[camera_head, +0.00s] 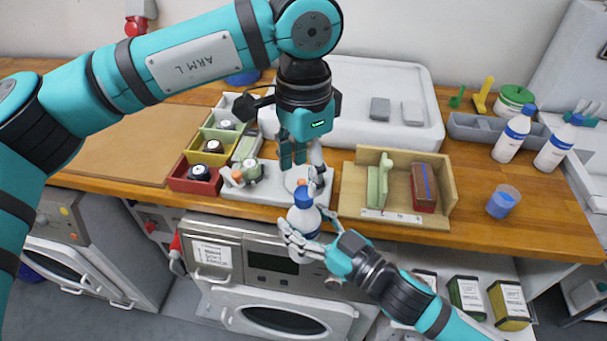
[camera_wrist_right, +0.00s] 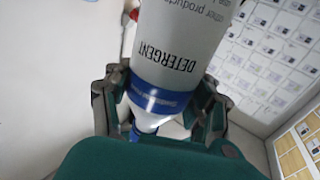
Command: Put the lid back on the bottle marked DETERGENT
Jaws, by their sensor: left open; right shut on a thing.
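The white bottle (camera_head: 303,219) marked DETERGENT is in my right gripper (camera_head: 307,235), in front of the counter edge. It stands nearly upright in the head view. In the right wrist view the bottle (camera_wrist_right: 185,45) shows its name and a blue band, between the fingers of the right gripper (camera_wrist_right: 160,110). A blue lid (camera_head: 302,193) shows at the bottle's neck; whether it is fully seated I cannot tell. It shows partly in the right wrist view (camera_wrist_right: 135,134). My left gripper (camera_head: 301,163) is open, fingers down, just above the bottle's top.
A pale tray (camera_head: 275,196) lies behind the bottle. Coloured bins (camera_head: 190,181) stand left of it, a wooden box (camera_head: 349,186) right. Two more white bottles (camera_head: 511,140) (camera_head: 556,147) and a blue-and-clear cup (camera_head: 502,202) stand at the right. Machines (camera_head: 270,262) are under the counter.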

